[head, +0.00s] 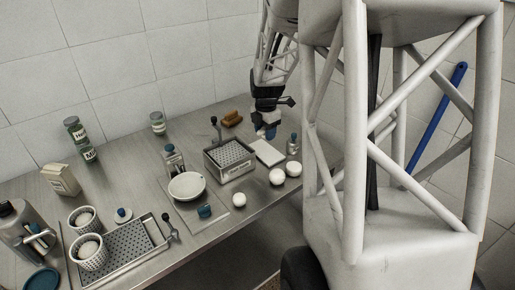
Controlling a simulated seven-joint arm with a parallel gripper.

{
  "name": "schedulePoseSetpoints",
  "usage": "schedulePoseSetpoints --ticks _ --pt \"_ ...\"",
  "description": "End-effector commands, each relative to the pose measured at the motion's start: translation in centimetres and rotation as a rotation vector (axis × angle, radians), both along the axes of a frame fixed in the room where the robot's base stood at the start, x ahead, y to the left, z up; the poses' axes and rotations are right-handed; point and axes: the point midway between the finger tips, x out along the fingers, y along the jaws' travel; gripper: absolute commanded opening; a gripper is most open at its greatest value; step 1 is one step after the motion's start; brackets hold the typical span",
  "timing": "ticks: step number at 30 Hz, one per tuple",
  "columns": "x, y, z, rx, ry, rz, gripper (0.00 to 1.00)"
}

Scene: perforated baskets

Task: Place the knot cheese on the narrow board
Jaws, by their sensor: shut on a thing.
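My gripper (267,132) is at the back right of the steel table, just above and behind a small white rectangular board (267,153). This flat, bare-looking board may be the narrow board. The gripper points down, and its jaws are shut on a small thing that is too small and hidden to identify. Dark blue shows at the fingertips. I cannot pick out the knot cheese for sure. Round white pieces lie on the table in front of the board, one at the middle (277,176), one at the right (294,169) and one further left (239,199).
A perforated metal basket (230,171) stands left of the board, and a small bottle (293,145) stands to its right. A brown block (232,118) lies behind. A white dish (187,186), a perforated tray (120,254) and white cups fill the left. My column hides the table's right end.

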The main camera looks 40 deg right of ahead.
Motion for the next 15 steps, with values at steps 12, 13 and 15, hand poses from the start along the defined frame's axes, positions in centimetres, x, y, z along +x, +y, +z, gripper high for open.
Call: schedulePoseSetpoints --ticks 12,13,15 --pt "3.3 -3.0 0.1 0.0 0.001 -0.03 0.2" --pt "3.4 -3.0 0.1 0.0 0.001 -0.031 0.2" --pt "3.4 -3.1 0.1 0.0 0.001 -0.031 0.2"
